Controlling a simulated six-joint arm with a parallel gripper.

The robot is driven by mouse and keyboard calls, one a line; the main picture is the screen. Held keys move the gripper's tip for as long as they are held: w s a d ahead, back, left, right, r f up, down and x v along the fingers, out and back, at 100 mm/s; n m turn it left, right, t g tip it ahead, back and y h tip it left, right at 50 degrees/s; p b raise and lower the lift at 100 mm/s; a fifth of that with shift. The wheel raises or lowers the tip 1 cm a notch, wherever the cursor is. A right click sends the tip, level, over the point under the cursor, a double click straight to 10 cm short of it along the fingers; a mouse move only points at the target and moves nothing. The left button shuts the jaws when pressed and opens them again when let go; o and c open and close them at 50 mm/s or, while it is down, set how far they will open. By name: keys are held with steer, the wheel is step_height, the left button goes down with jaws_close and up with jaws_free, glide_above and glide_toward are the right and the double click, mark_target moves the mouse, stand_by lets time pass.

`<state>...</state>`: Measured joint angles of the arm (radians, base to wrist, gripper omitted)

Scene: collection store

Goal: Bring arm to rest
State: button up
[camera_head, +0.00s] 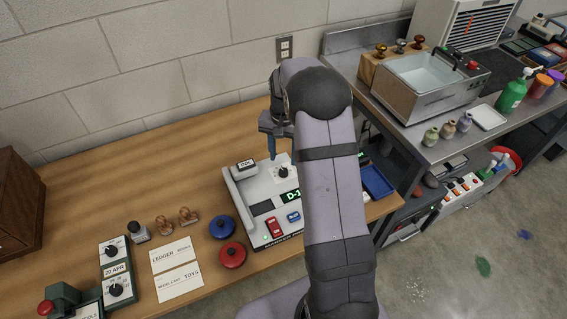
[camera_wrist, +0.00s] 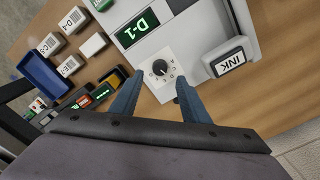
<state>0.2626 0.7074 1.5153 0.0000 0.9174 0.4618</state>
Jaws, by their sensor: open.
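My arm reaches over the wooden bench (camera_head: 115,199), and my gripper (camera_head: 271,146) is above the back of the white machine (camera_head: 245,188). In the wrist view my gripper (camera_wrist: 155,88) is open, its two blue fingers apart with nothing between them. A round black dial (camera_wrist: 160,68) on the machine's white face shows just beyond the fingertips. I cannot tell whether the fingers touch the machine. The green display (camera_wrist: 137,28) reads D-1. A block marked INK (camera_wrist: 230,62) is right of the dial. My arm hides part of the machine's right side in the head view.
A blue tray (camera_head: 377,181) is right of my arm, and small labelled blocks (camera_wrist: 73,20) lie by it. Red (camera_head: 232,254) and blue (camera_head: 221,226) round pads, stamps and cards (camera_head: 176,270) lie left of the machine. The bench's back left is clear.

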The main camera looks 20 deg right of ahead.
steer(key=shift+r, duration=0.7)
steer(key=shift+s+a+r, duration=0.1)
steer(key=shift+s+a, duration=0.1)
steer(key=shift+a, duration=0.05)
steer(key=s+a+r+n, duration=0.1)
steer(key=s+a+n, duration=0.3)
steer(key=s, duration=0.8)
steer(key=s+a+r+n, duration=0.1)
steer(key=s+a+n, duration=0.3)
steer(key=s+a, duration=0.4)
steer(key=s, duration=0.4)
steer(key=shift+r, duration=0.35)
steer(key=shift+s, duration=0.1)
